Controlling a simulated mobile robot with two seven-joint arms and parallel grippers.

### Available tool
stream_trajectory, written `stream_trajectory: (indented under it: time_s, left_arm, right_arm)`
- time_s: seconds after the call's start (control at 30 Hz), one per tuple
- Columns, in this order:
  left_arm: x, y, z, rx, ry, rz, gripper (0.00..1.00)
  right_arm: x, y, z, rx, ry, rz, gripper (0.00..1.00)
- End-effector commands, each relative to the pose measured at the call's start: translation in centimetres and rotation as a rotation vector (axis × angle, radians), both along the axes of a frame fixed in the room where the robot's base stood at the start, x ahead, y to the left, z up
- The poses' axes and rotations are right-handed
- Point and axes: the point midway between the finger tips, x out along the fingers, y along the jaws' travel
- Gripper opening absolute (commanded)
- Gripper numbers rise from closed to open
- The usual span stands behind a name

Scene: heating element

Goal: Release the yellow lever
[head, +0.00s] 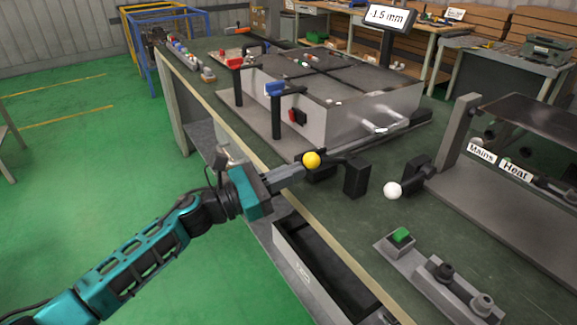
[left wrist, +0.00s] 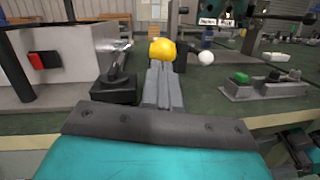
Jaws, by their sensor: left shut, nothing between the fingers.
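The yellow lever's ball knob (head: 312,160) stands near the table's front edge in the head view. It also shows in the left wrist view (left wrist: 162,51), straight ahead, just beyond my fingertips. My left gripper (head: 299,170) reaches in from the left with its fingers shut and empty, their tips right at the knob. In the left wrist view the shut fingers (left wrist: 162,85) point at the knob. Whether they touch it I cannot tell. The lever's shaft is mostly hidden behind the fingers and knob. My right gripper is not seen.
A white ball knob (head: 392,190) stands to the right, beyond a black block (head: 356,179). A green button (head: 401,235) sits on a grey box at the table's front. A grey machine (head: 340,115) with red and blue handles stands behind. Mains and Heat labels are at right.

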Motion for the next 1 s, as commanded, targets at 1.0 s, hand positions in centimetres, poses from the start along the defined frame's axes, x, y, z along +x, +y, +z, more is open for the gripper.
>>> stream_trajectory:
  time_s: [1.0]
  left_arm:
    - [2.4,-3.7,8.5,-0.004,-0.002,-0.004,0.00]
  right_arm:
    - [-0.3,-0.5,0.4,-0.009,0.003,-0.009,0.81]
